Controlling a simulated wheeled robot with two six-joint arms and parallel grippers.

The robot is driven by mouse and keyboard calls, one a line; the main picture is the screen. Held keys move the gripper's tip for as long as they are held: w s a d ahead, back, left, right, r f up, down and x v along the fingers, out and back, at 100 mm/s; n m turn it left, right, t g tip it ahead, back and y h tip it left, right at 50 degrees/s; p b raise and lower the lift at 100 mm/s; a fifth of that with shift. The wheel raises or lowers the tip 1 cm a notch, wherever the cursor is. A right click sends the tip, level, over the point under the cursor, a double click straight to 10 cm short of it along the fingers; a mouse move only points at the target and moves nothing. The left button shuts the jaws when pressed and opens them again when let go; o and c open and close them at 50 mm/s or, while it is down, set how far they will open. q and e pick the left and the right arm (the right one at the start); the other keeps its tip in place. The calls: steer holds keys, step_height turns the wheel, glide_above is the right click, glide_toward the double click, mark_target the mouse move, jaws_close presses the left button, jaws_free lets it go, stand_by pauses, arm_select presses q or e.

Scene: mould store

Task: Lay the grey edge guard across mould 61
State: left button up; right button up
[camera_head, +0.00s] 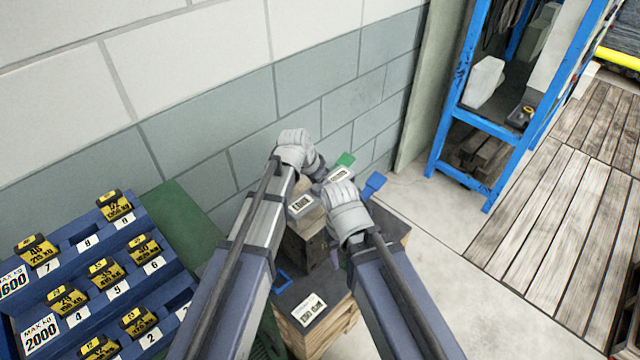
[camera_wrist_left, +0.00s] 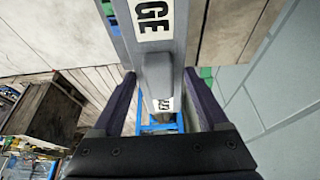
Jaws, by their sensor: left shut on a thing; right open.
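The grey edge guard (camera_wrist_left: 153,52) is between the fingers of my left gripper (camera_wrist_left: 165,112) in the left wrist view; it is a long grey bar with large black-on-white letters, "GE" showing. In the head view my left gripper is mostly hidden behind its own wrist (camera_head: 296,150). My right gripper (camera_head: 345,222) is open, low in front of the wall, its fingers largely hidden by its wrist. Grey labelled pieces (camera_head: 300,206) show between the arms, above a dark block (camera_head: 305,246) on a wooden stand. I cannot read which mould is 61.
A labelled dark plate (camera_head: 300,297) lies on the front of the wooden stand. A blue rack (camera_head: 90,262) with numbered yellow-and-black blocks stands at left. A blue shelf frame (camera_head: 485,125) is at right.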

arm_select(q)
steer(key=shift+f+b, duration=2.6)
steer(key=shift+f, duration=0.2)
arm_select(e)
steer(key=shift+f, duration=2.8)
arm_select(q)
steer(key=shift+s+a+r, duration=0.1)
